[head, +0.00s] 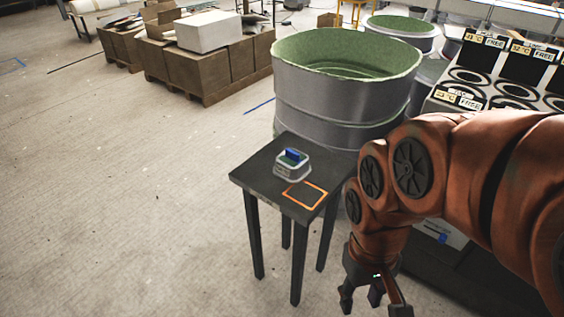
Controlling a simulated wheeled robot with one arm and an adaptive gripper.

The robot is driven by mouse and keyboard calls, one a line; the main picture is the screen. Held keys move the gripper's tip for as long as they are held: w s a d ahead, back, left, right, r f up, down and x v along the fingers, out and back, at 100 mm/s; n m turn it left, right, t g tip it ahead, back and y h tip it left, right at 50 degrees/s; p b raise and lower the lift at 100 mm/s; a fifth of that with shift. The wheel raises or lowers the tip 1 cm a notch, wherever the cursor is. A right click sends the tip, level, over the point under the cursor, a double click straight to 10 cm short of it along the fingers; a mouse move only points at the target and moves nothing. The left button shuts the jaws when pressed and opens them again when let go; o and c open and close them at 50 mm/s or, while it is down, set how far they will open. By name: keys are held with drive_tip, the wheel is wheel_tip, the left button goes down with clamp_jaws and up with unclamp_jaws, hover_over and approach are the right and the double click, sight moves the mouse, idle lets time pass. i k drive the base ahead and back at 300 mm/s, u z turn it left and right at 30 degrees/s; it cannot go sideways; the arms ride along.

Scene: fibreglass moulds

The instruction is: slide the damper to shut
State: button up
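A small grey device (292,172) with a blue raised part (291,155) on top sits on a small dark table (262,168). It looks like the damper, but it is too small in view to tell the slider's position. My gripper (374,300) hangs at the lower right, beside the table and lower than its top. Its fingers point down, spread apart, with nothing seen between them. The gripper is well apart from the device, and its lowest tips reach the bottom edge of the view.
An orange rectangle outline (305,195) marks the tabletop beside the device. A large grey drum (335,105) with a green inside stands right behind the table. A rack with black panels (480,55) is at the right. Boxes on pallets (205,65) stand farther back; the left floor is clear.

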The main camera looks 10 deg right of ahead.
sight(442, 239)
drive_tip(key=z, duration=1.5)
